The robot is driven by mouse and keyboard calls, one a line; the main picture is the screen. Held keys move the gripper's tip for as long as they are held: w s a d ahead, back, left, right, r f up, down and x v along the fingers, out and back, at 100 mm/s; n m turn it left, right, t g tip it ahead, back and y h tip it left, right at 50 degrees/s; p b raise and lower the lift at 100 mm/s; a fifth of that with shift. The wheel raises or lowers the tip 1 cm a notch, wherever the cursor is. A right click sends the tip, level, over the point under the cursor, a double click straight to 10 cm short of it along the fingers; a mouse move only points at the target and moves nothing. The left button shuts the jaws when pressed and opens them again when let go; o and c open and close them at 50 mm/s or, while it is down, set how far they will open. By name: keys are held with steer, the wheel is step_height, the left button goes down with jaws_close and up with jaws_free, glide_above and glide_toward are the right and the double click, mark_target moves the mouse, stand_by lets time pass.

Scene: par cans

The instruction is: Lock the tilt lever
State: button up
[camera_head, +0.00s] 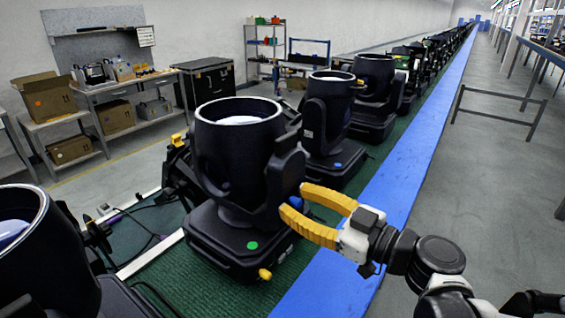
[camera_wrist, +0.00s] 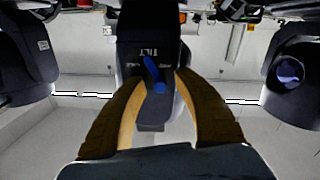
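The nearest full moving-head light (camera_head: 235,150) stands on the green strip, with its black round head facing up and a green dot on its base. In the wrist view its dark yoke arm (camera_wrist: 148,25) carries a TILT label. Below the label is the blue tilt lever (camera_wrist: 153,75), slanting from upper left to lower right. The lever also shows as a small blue patch in the head view (camera_head: 296,203). My gripper (camera_head: 293,200) has its yellow fingers apart at the yoke's right side. In the wrist view the fingers (camera_wrist: 160,80) flank the lever; contact cannot be told.
More lights (camera_head: 328,112) line the green strip (camera_head: 160,270) into the distance, and another (camera_head: 35,250) stands at front left. A blue strip (camera_head: 400,185) runs along the right edge. A metal barrier (camera_head: 495,120) stands on open grey floor. Workbenches (camera_head: 130,88) are at back left.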

steer(key=shift+a, duration=0.1)
jaws_close()
steer(key=shift+w, duration=0.1)
stand_by(0.3)
steer(key=m, duration=0.2)
steer(key=shift+w+d+r+m, duration=0.2)
steer(key=shift+w+d+m, duration=0.1)
steer(key=shift+m, duration=0.1)
steer(key=m, duration=0.3)
steer(key=shift+w+d+m, duration=0.3)
steer(key=shift+w+d, duration=0.05)
steer(key=shift+w+d+f+m, duration=0.1)
steer(key=shift+w+d+m, duration=0.1)
steer(key=shift+m, duration=0.75)
steer(key=shift+w+d+m, duration=0.15)
steer(key=shift+w+m, duration=0.05)
steer(key=shift+m, duration=0.8)
steer(key=shift+w+d+f+m, duration=0.1)
steer(key=shift+w+d+m, duration=0.1)
steer(key=shift+m, duration=0.75)
